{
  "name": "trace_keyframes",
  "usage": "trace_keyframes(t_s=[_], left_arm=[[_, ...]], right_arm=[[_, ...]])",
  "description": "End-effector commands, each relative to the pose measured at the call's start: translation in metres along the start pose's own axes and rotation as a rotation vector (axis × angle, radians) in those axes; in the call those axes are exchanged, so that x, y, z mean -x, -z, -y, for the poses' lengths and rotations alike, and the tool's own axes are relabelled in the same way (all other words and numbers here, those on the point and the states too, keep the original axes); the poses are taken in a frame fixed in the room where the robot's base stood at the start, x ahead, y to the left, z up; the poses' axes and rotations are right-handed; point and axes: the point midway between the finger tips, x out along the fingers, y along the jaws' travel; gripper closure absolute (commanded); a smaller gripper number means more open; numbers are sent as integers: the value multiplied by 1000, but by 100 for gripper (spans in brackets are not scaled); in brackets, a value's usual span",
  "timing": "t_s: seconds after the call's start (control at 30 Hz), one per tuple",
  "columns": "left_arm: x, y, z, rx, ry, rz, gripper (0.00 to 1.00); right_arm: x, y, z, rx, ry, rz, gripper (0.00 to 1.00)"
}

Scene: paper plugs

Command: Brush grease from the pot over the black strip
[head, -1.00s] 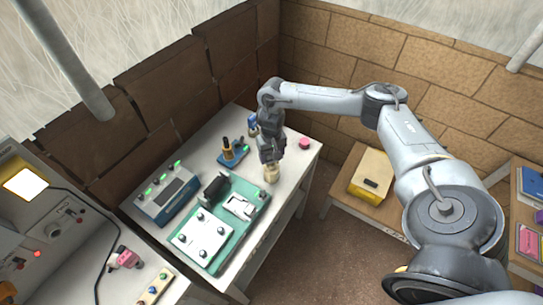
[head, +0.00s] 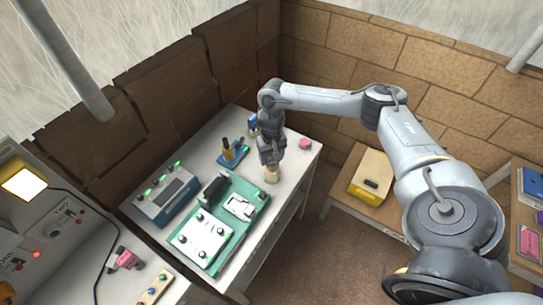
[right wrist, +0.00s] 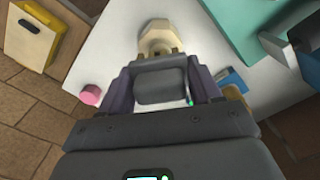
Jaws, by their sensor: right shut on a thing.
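My right gripper (head: 270,160) points down over the far right part of the white table. It is shut on what looks like the brush, mostly hidden by the fingers; a tan part shows past the fingertips (right wrist: 160,54) in the right wrist view. Right below stands a small pale pot (head: 271,175), also in the right wrist view (right wrist: 155,30); whether the brush touches its inside is hidden. The green board (head: 237,223) lies nearer, with a dark block (head: 213,188) on it that may carry the black strip. My left gripper is out of view.
A blue rack (head: 233,155) with upright tools stands left of the gripper. A blue device (head: 165,197) with green lights is beside the green board. A pink piece (head: 305,144) lies near the far right corner. A yellow box (head: 371,175) stands on a lower wooden surface.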

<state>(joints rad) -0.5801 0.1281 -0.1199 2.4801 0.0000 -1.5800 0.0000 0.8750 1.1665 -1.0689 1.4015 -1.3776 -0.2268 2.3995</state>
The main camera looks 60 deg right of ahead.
Motion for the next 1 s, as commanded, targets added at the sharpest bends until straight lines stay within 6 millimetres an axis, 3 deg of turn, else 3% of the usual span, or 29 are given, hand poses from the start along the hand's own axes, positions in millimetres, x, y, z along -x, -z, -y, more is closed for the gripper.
trace_keyframes(t_s=[1.0], left_arm=[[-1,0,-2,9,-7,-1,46]], right_arm=[[-8,0,0,0,1,0,61]])
